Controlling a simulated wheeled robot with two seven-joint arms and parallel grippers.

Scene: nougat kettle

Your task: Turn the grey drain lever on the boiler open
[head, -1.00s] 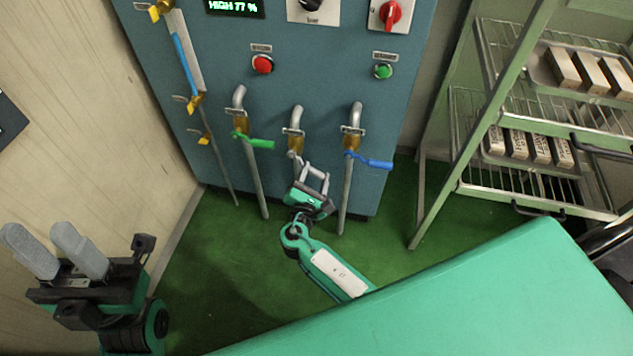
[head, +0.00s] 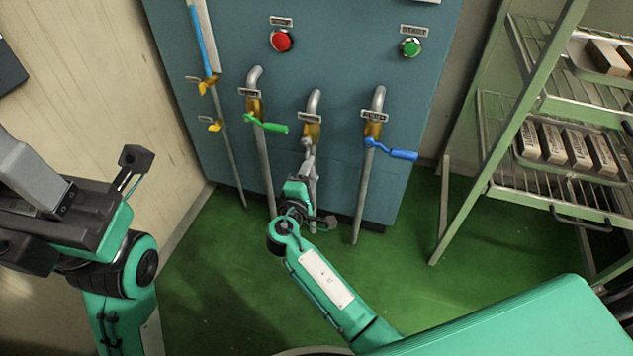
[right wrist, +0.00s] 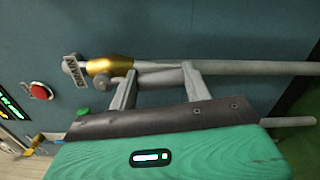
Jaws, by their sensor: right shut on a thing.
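The grey drain lever (head: 306,146) sits below the brass valve (head: 313,130) on the middle pipe of the blue boiler (head: 335,65). In the right wrist view the lever (right wrist: 160,79) runs along the pipe from the brass valve, beside the DRAIN plate (right wrist: 75,80). My right gripper (head: 308,160) is at the lever, and in the right wrist view its two fingers (right wrist: 161,83) are on it. The fingers partly hide the lever. My left gripper (head: 30,175) is at the left edge, away from the boiler, partly cut off.
A green lever (head: 268,125) is on the pipe to the left and a blue lever (head: 393,151) on the pipe to the right, both close to my right gripper. A rack (head: 480,165) with trays of bars stands at the right. Green floor is clear below.

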